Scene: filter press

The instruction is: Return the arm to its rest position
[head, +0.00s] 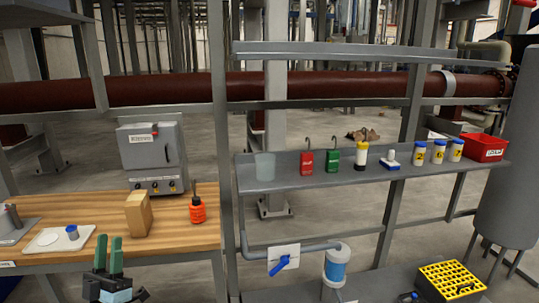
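My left gripper (108,246) is at the bottom left of the head view, in front of the wooden workbench (180,228). Its two green fingers point up with a narrow gap between them. I see nothing between the fingers. The rest of my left arm is cut off by the bottom edge. I cannot make out my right gripper.
On the bench are a white tray (45,241) with a small blue-capped jar (72,232), a wooden block (139,214), an orange bottle (197,210) and a grey oven (152,155). A metal shelf (300,178) holds padlocks and jars. A yellow crate (452,281) stands lower right.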

